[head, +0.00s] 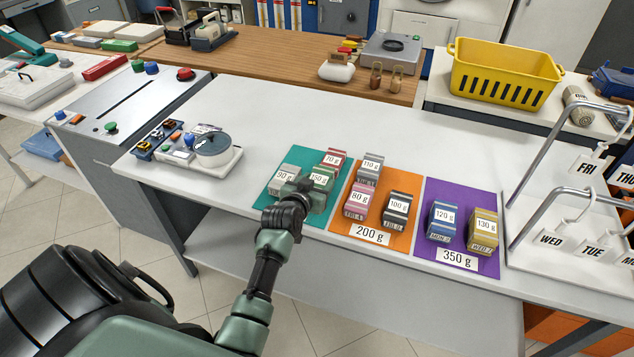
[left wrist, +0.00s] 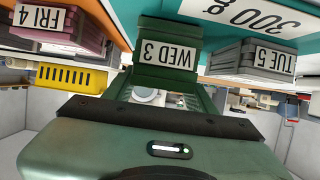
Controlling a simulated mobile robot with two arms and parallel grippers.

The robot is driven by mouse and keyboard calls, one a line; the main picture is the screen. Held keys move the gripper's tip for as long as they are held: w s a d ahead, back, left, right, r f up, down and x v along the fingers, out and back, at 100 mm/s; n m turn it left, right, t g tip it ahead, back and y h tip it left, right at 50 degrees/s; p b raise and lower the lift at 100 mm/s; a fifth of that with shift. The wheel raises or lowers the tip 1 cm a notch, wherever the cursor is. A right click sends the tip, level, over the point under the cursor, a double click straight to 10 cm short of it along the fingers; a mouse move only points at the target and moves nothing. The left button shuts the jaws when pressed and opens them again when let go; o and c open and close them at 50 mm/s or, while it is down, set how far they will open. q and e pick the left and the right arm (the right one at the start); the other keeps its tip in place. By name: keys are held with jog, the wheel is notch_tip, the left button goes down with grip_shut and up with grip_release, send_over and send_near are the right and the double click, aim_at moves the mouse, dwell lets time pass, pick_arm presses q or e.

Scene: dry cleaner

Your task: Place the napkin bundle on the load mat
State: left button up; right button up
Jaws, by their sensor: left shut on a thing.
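Small labelled napkin bundles sit on three coloured mats. My left gripper (head: 306,188) is shut on the green 150 g bundle (head: 321,178), over the teal mat (head: 303,157). In the left wrist view this bundle (left wrist: 168,53) reads WED 3 and sits between my fingers. I cannot tell whether it touches the mat. A grey 90 g bundle (head: 284,179) and a red 70 g bundle (head: 334,159) are beside it. The orange mat (head: 385,226) reads 200 g, and the purple mat (head: 466,191) reads 350 g. My right gripper is out of view.
Grey 110 g (head: 370,168), pink 80 g (head: 358,201) and black 100 g (head: 397,207) bundles sit on the orange mat. Blue 120 g (head: 442,221) and yellow 130 g (head: 483,232) bundles sit on the purple one. A hook rack (head: 550,210) stands right. The counter behind the mats is clear.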

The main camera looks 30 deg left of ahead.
pick_arm(q)
jog(key=o, duration=1.5)
jog(key=shift+f, duration=0.15)
jog(key=shift+r, duration=0.2)
jog(key=v, duration=1.2)
